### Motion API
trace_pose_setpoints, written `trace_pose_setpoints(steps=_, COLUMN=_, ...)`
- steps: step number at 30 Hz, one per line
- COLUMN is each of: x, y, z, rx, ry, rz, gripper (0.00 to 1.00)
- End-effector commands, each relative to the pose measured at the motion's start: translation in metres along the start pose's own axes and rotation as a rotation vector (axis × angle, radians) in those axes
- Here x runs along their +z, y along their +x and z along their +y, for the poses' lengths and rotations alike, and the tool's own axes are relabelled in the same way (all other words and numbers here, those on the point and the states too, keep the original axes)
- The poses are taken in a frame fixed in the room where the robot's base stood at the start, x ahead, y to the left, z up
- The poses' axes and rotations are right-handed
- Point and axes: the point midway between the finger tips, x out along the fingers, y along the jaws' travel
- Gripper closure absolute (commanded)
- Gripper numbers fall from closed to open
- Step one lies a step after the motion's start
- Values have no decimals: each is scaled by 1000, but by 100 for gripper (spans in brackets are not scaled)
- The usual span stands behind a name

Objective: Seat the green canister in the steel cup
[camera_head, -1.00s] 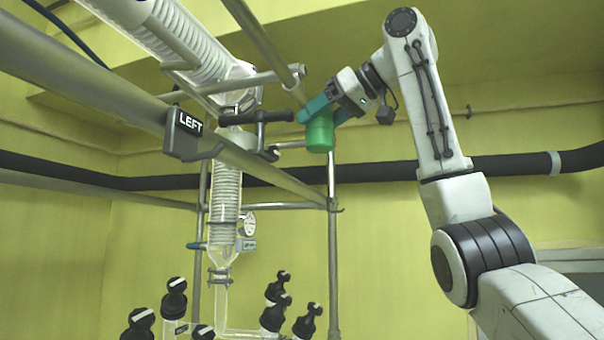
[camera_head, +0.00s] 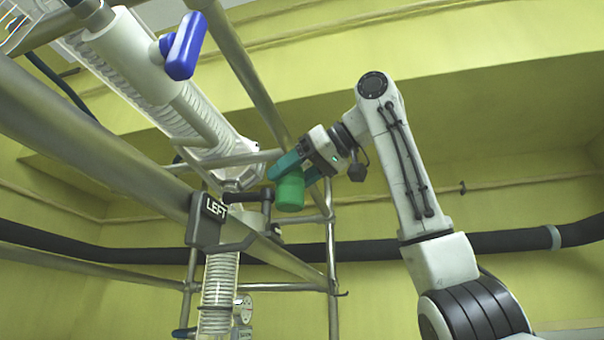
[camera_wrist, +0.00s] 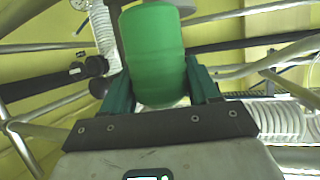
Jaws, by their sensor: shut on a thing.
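The green canister (camera_head: 289,191) is a smooth green cylinder. It hangs in the air at the lower left of my gripper (camera_head: 299,169), among the metal frame bars. My gripper has teal fingers and is shut on the canister. In the wrist view the canister (camera_wrist: 153,52) fills the upper middle, with one finger of my gripper (camera_wrist: 160,92) on each side. I cannot make out the steel cup for certain in either view.
A bracket labelled LEFT (camera_head: 216,213) sits on a thick diagonal bar left of the canister. A glass coil column (camera_head: 219,285) stands below. A blue handle (camera_head: 184,46) is at upper left. A black pipe (camera_head: 378,247) crosses behind. Open space lies around my arm at right.

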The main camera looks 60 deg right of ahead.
Motion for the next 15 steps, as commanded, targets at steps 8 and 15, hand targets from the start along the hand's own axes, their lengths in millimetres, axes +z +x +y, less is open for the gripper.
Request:
trace_pose_setpoints(steps=8, x=-7, y=21, z=-6, rx=0, ry=1, rz=-1, gripper=72)
trace_pose_setpoints(steps=15, x=-13, y=39, z=-12, rx=-3, ry=0, rz=-1, gripper=72)
